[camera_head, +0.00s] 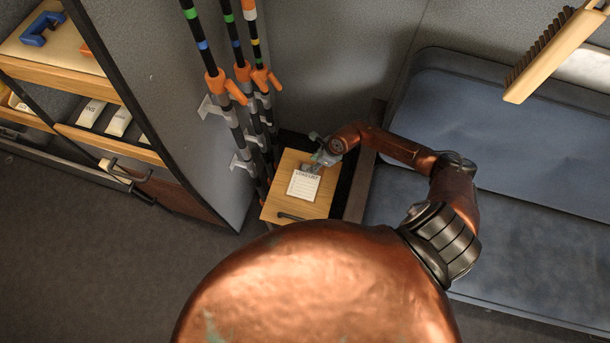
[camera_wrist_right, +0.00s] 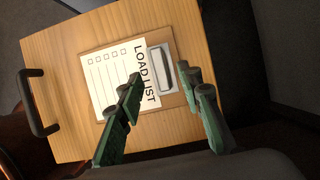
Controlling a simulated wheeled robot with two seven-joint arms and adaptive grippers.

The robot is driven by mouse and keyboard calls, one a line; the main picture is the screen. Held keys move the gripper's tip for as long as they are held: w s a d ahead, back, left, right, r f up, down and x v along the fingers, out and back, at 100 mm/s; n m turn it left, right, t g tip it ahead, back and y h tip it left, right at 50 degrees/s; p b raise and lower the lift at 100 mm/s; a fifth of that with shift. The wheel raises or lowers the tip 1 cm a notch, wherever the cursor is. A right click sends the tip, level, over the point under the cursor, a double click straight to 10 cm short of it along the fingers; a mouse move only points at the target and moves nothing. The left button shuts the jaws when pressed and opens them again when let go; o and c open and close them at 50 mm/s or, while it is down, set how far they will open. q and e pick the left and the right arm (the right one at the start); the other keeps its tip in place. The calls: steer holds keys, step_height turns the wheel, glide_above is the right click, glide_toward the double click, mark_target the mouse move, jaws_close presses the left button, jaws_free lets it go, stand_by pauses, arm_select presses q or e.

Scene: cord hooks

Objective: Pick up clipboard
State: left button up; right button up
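The clipboard (camera_head: 303,186) lies flat on top of a small wooden cabinet (camera_head: 270,207) in the head view. In the right wrist view the clipboard (camera_wrist_right: 108,78) carries a white sheet headed LOAD LIST and a grey metal clip (camera_wrist_right: 161,78) at one end. My right gripper (camera_head: 319,161) is over the clip end of the clipboard. In the right wrist view its green fingers (camera_wrist_right: 160,80) are spread apart, one on each side of the clip, with nothing held between them. I cannot tell whether the fingertips touch the board. My left gripper is not in view.
Several banded poles with orange hooks (camera_head: 217,86) stand on wall brackets left of the cabinet. A black handle (camera_wrist_right: 37,103) sticks out from the cabinet front. A blue padded bench (camera_head: 410,215) lies to the right. Shelves (camera_head: 60,70) stand at the left.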

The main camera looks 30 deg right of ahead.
mark_target(305, 180)
steer(key=b+x, duration=0.1)
steer(key=x, duration=0.3)
steer(key=shift+s+d, duration=0.1)
steer(key=shift+c, duration=0.5)
jaws_close()
